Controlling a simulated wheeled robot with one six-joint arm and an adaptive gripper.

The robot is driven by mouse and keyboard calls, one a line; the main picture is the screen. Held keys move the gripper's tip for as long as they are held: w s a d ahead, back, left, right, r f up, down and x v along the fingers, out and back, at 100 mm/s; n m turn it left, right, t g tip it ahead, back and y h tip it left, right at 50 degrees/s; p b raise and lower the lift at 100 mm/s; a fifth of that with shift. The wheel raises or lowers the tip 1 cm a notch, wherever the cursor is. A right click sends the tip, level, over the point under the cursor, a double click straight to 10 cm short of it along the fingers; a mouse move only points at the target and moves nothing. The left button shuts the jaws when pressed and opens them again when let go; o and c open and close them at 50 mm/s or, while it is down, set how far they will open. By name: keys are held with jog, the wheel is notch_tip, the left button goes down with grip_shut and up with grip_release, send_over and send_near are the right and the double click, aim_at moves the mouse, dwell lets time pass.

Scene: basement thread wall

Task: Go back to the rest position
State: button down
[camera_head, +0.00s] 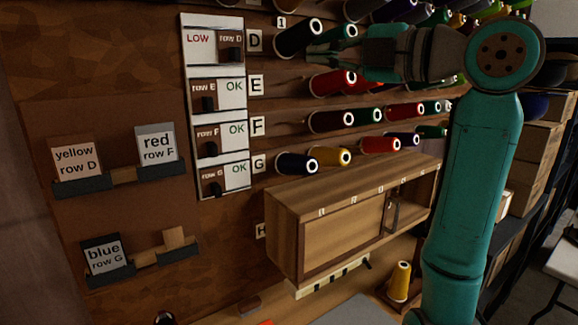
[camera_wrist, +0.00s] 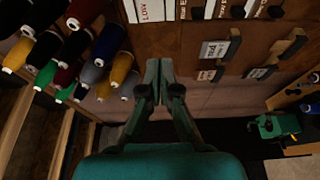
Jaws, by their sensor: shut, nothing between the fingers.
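My gripper (camera_head: 325,46) is in front of the upper thread wall, near row D. Its fingers point left toward the dark spool (camera_head: 298,38) at the left end of that row; I cannot tell whether they touch it. In the wrist view my gripper (camera_wrist: 158,72) shows its fingertips together with nothing held. My teal arm rises on the right and hides part of the spool rows. A green spool (camera_head: 343,32) shows just behind the fingers.
The status board (camera_head: 212,105) reads LOW for row D and OK for rows E, F and G. A wooden cabinet (camera_head: 285,235) juts out below the spools. Shelved boxes (camera_head: 540,140) stand at right.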

jog(key=w+d+f+m+t+h, duration=0.15)
jog(key=f+m, duration=0.25)
jog(key=f, duration=0.5)
jog(key=w+d+f+m+t+h, duration=0.1)
jog(key=w+f+m, duration=0.2)
jog(key=f, duration=0.6)
jog(key=w+d+f+m+t+h, duration=0.15)
jog(key=f+m, duration=0.25)
jog(key=f, duration=0.4)
jog(key=s+d+f+m+t+h, duration=0.1)
jog(key=s+f+m+h, duration=0.15)
jog(key=f, duration=0.65)
jog(key=s+d+f+m+h, duration=0.1)
jog(key=s+d+f+m, duration=0.15)
jog(key=f, duration=0.55)
jog(key=s+d+f+m+t+h, duration=0.1)
jog(key=s+f+m, duration=0.25)
jog(key=f, duration=0.55)
jog(key=s+d+f+m+h, duration=0.2)
jog(key=s+f+m, duration=0.1)
jog(key=s+f, duration=0.55)
jog(key=s+d+f+m+h, duration=0.1)
jog(key=s+f+m+h, duration=0.3)
jog(key=s, duration=0.7)
jog(key=s+d+m+g, duration=0.1)
jog(key=s+g, duration=0.1)
jog(key=s, duration=2.4)
jog(key=shift+d+r+m, duration=0.35)
jog(key=shift+r, duration=0.1)
